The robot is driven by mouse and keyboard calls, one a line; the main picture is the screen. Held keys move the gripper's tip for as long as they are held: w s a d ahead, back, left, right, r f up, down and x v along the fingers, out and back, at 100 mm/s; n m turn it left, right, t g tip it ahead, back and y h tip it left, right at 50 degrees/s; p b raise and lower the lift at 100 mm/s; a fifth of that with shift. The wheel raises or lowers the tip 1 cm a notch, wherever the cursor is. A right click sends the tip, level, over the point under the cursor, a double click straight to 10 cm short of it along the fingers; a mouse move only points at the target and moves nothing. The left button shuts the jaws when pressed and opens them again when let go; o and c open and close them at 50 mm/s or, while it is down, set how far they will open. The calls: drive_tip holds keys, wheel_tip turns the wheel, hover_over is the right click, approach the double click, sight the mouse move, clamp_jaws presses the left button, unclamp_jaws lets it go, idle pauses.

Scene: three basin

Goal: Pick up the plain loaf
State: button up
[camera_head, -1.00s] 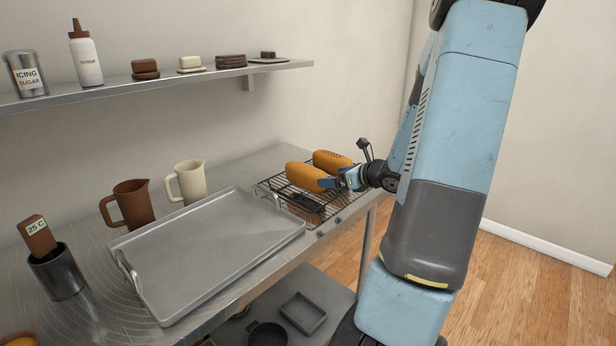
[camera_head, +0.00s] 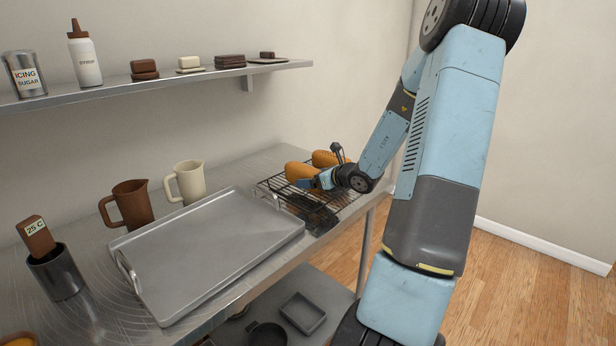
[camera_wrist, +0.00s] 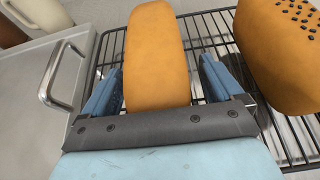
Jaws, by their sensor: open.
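The plain loaf (camera_wrist: 156,55) is a long orange-brown loaf with a smooth top, lying on a black wire rack (camera_wrist: 205,35). In the head view the loaf (camera_head: 293,170) is partly hidden by my gripper. My gripper (camera_wrist: 160,82) is open, with one blue finger on each side of the plain loaf's near end and visible gaps between fingers and loaf. My gripper also shows over the rack in the head view (camera_head: 310,184). A second loaf (camera_wrist: 285,50) with dark dots on top lies to the right on the same rack.
A grey tray (camera_head: 210,250) with upright handles lies just left of the rack; one handle (camera_wrist: 62,75) is close to my gripper. A cream jug (camera_head: 190,182) and a brown jug (camera_head: 132,205) stand behind the tray. A shelf (camera_head: 200,75) hangs above.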

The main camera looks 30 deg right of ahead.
drive_tip(key=shift+c, duration=0.2)
drive_tip(key=c, duration=1.1)
drive_tip(key=shift+r, duration=0.2)
